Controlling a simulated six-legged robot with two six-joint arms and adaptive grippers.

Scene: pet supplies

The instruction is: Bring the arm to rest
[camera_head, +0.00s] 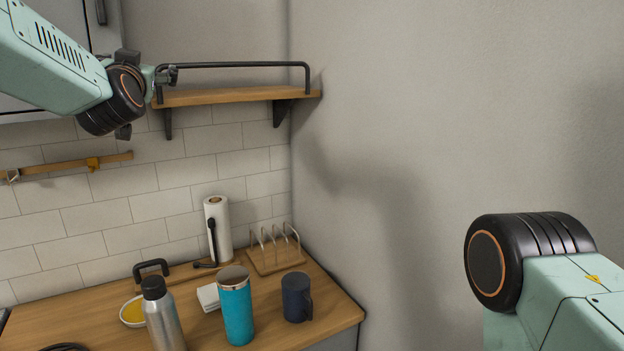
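The task names only the arm and no object. My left arm reaches in from the upper left, and its dark wrist joint is raised in front of the tiled wall. The end of my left gripper (165,78) shows beyond that joint, beside the left end of the wall shelf. It is small and partly hidden by the joint, so I cannot tell whether its fingers are open or shut. My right arm shows at the lower right as a dark round joint and a pale green link. My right gripper is outside the picture.
A wooden wall shelf (235,95) with a black rail hangs near the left arm. On the wooden counter (75,320) stand a steel bottle (162,318), a turquoise tumbler (236,310), a dark blue mug (296,298), a yellow-filled bowl (132,311), a paper roll (218,228) and a wooden rack (275,260).

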